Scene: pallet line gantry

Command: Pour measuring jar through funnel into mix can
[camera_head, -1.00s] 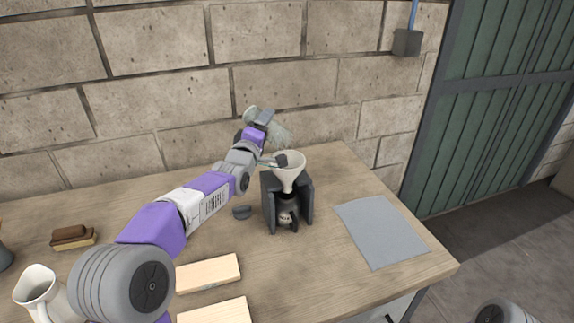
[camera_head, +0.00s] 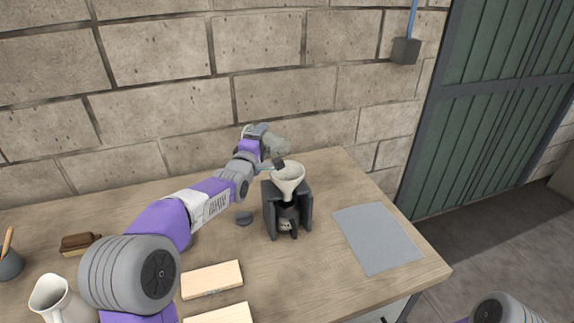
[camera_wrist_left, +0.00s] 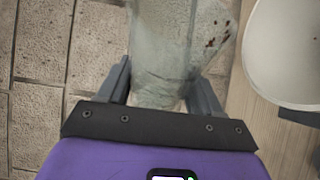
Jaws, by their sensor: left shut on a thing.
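My left gripper (camera_head: 268,148) is shut on the measuring jar (camera_head: 281,146), a translucent, greyish vessel. The jar is tilted and held just above and behind the white funnel (camera_head: 288,174). In the left wrist view the jar (camera_wrist_left: 165,45) fills the space between the fingers, with a few dark red specks near its right side; its mouth is not clear. The funnel's rim (camera_wrist_left: 285,60) shows at the right there. In the head view the funnel stands upright in a dark stand (camera_head: 304,212), above the mix can (camera_head: 287,219), which is partly hidden by the stand. My right gripper is out of view.
A white pitcher (camera_head: 60,301), a brush (camera_head: 78,243) and a dark cup (camera_head: 9,263) stand at the left. A grey mat (camera_head: 376,238) lies at the right. A stone wall (camera_head: 170,100) stands behind.

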